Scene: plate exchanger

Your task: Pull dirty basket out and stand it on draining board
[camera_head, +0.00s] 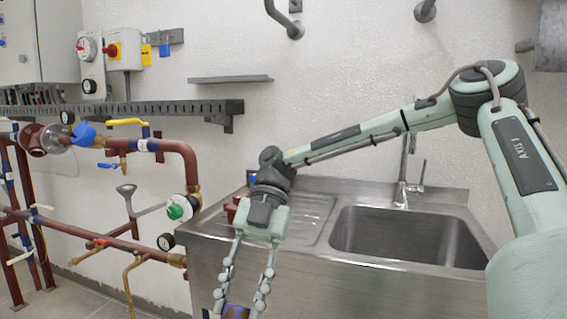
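My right gripper (240,299) comes in from the right and points down in front of the steel draining board (313,207). Its two fingers are spread apart. A brown and blue part (235,312) shows between the fingertips at the bottom edge, mostly cut off; I cannot tell whether the fingers touch it. A reddish-brown object (233,208) at the draining board's left end is partly hidden behind the gripper. I cannot make out which thing is the dirty basket. My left gripper is not in view.
The sink basin (405,237) and its tap (402,180) are right of the draining board. Copper-brown pipes with a blue valve handle (84,133), a green knob (175,212) and gauges fill the left. A small blue object (251,176) stands behind the board. The ribbed surface is mostly clear.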

